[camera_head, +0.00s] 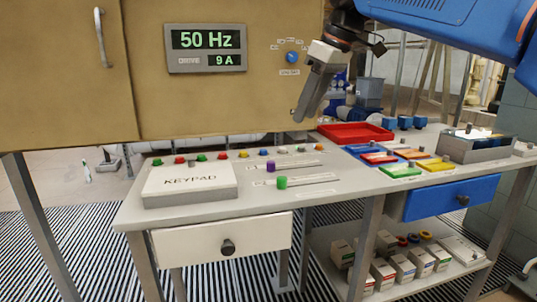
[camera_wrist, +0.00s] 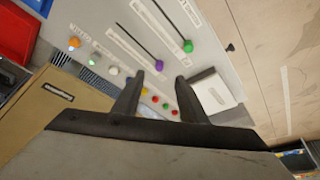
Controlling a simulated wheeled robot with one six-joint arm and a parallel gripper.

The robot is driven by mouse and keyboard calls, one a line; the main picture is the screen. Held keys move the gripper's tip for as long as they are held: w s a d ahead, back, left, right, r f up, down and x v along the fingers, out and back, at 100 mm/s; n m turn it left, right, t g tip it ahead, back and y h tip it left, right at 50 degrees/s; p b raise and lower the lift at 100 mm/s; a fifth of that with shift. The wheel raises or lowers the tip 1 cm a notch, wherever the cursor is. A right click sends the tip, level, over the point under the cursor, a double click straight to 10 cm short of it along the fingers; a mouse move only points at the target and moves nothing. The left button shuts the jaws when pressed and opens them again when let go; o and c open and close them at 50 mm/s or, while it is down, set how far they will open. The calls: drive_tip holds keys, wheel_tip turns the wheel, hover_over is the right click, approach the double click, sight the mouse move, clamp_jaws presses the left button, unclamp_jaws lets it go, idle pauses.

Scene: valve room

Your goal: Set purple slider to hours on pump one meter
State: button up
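The purple slider knob (camera_head: 271,166) stands at the left end of its slot on the grey console top, behind the green slider knob (camera_head: 282,182). In the wrist view the purple knob (camera_wrist: 159,65) sits at the lower end of its dark slot, with the green knob (camera_wrist: 188,46) to its right. The printing beside the slots is too small to read. My gripper (camera_head: 299,115) hangs above the console, pointing down. In the wrist view its two fingers (camera_wrist: 161,76) are apart and empty, with the purple knob seen between and beyond their tips.
A white keypad block (camera_head: 190,182) lies left of the sliders. A row of coloured buttons (camera_head: 201,157) runs behind it. A red tray (camera_head: 355,133) and coloured cases (camera_head: 400,171) lie to the right. A cabinet with a 50 Hz display (camera_head: 206,48) stands behind.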

drive_tip(key=w+a+r, duration=0.1)
drive_tip(key=w+a, duration=0.1)
approach(271, 162)
drive_tip(key=shift+n, duration=0.4)
drive_tip(key=x, duration=0.8)
drive_tip(key=shift+w+f, duration=0.1)
drive_tip(key=shift+f, duration=0.1)
